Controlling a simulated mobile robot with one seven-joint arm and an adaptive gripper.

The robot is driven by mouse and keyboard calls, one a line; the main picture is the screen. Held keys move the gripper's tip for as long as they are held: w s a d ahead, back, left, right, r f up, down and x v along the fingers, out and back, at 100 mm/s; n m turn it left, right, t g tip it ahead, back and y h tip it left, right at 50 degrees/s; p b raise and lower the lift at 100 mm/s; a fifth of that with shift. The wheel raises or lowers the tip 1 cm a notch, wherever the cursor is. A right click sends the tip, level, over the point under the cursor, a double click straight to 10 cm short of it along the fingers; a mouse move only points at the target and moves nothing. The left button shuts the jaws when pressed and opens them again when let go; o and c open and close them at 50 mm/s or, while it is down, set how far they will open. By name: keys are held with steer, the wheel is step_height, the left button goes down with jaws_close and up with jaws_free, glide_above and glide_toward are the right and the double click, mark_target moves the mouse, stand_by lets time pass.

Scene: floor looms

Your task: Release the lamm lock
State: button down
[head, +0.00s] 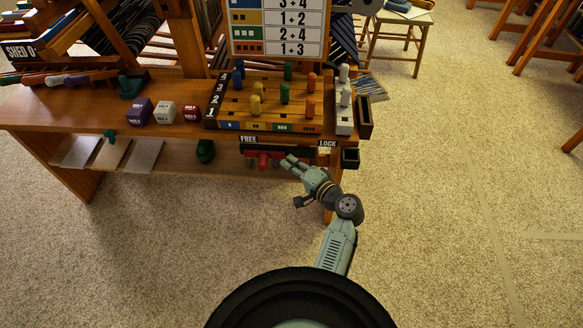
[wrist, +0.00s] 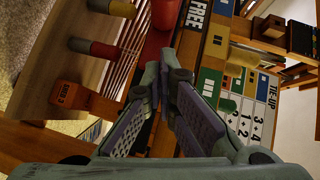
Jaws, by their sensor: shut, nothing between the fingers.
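The lamm lock shows as a red part (head: 263,160) under the front edge of the loom bench, below a dark strip with a FREE label (head: 248,139) at its left and a LOCK label (head: 327,143) at its right. The visible red lies nearer FREE. My gripper (head: 288,163) is just in front of the strip, at the right of the red part, and hides some of it. In the wrist view my gripper (wrist: 167,72) is shut and empty, and a red rounded piece (wrist: 158,42) lies just beyond the fingertips, beside the FREE label (wrist: 197,14). I cannot tell whether they touch.
A peg board (head: 268,100) with coloured pegs stands above the strip. Coloured blocks (head: 165,112) are to its left. A dark open box (head: 350,157) hangs at the bench's right corner, close to my arm. Open carpet (head: 440,210) lies to the right.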

steer(key=b+v, duration=0.2)
steer(key=v, duration=0.8)
steer(key=shift+r, duration=0.1)
